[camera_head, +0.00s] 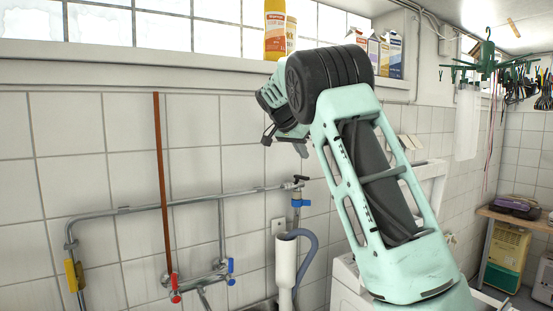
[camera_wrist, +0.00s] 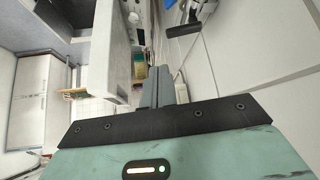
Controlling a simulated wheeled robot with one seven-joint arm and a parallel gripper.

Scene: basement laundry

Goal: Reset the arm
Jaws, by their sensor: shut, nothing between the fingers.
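My mint-green arm rises from the lower right of the head view and bends at a black joint near the window ledge. My gripper (camera_head: 268,138) shows only in part at the arm's far end, left of the black joint. In the wrist view my gripper (camera_wrist: 163,72) has its two grey fingers together, with nothing between them. The fingers are apart from the tiled wall.
A window ledge (camera_head: 120,74) holds an orange bottle (camera_head: 275,30) and cartons (camera_head: 390,52) close behind the arm. Pipes with a red-handled tap (camera_head: 174,290) run along the tiled wall. A green hanging dryer (camera_head: 487,62) is at the upper right. A wooden table (camera_head: 510,217) stands at the far right.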

